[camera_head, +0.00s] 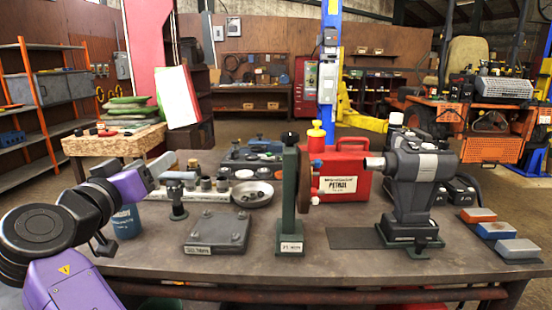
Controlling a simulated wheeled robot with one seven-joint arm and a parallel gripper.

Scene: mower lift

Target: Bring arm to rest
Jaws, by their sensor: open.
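My purple and black arm (130,185) is folded at the left edge of the workbench (300,264), with its large black joint in the left foreground. My gripper (104,246) appears as small dark fingers low beside the arm, near the bench's left front edge. It is open, and I see nothing between its fingers. Part of the wrist is hidden behind the arm's own links.
Close by stand a blue cup (126,222) and a post with a grey head (178,205). A flat plate (216,232), green upright stand (289,205), red petrol can (345,172) and grey machine (415,190) occupy the bench. Bare bench lies along the front.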

